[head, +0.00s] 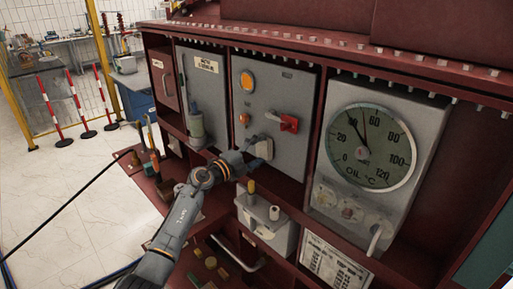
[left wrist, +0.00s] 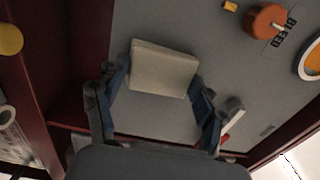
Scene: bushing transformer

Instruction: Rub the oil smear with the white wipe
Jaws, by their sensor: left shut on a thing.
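My left gripper (head: 254,154) is at the grey cabinet door (head: 283,88) with the round orange lamp, below the red switch handle. It is shut on the white wipe (head: 264,147), a pale block-like pad. In the left wrist view, the wipe (left wrist: 163,68) sits between the two fingers of the left gripper (left wrist: 158,84), its face towards the grey panel. I cannot tell whether it touches the panel. No oil smear shows in either view; the wipe or gripper may hide part of the panel. My right gripper is not in view.
An orange knob (head: 244,118) and the red switch handle (head: 288,123) stick out near the wipe. A large oil temperature dial (head: 371,147) is to the right. A grey box (head: 268,222) with a yellow-topped post stands below. Striped posts (head: 49,108) stand on the floor at left.

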